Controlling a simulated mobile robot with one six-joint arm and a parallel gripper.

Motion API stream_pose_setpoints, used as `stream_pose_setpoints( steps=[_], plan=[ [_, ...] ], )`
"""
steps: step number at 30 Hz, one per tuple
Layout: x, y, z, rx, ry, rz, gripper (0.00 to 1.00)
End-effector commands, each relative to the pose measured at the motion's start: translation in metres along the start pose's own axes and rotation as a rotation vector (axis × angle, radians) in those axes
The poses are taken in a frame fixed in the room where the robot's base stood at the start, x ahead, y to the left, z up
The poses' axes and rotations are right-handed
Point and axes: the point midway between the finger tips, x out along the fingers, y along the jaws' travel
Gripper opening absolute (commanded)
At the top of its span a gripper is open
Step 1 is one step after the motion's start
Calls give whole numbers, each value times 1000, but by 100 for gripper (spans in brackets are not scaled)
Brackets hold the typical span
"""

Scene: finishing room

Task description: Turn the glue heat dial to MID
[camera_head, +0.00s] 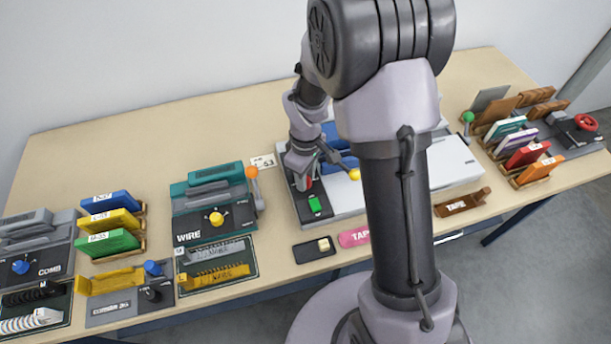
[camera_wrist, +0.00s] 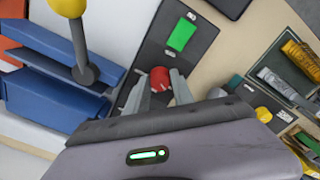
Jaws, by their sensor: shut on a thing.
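A red dial (camera_wrist: 160,76) sits on the dark panel (camera_wrist: 168,50) of a white machine with blue parts. My gripper (camera_wrist: 161,86) has a finger on each side of the dial and is shut on it. The head view shows my gripper (camera_head: 301,176) reaching down onto the same panel, with a bit of the red dial (camera_head: 309,182) beside it. The dial's pointer and scale marks are covered or too small to read, so its setting cannot be told.
A yellow-knobbed lever (camera_head: 354,174) rises close to my gripper; its knob (camera_wrist: 68,7) shows in the wrist view. The teal WIRE machine (camera_head: 185,219) stands to the left, with an orange-knobbed lever (camera_head: 252,173).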

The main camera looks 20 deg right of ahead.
Motion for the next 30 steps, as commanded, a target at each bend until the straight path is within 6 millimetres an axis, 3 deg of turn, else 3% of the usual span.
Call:
stream_pose_setpoints(
  steps=[30],
  plan=[
    [1, 0, 0, 874, -1, 0, 0]
  ],
)
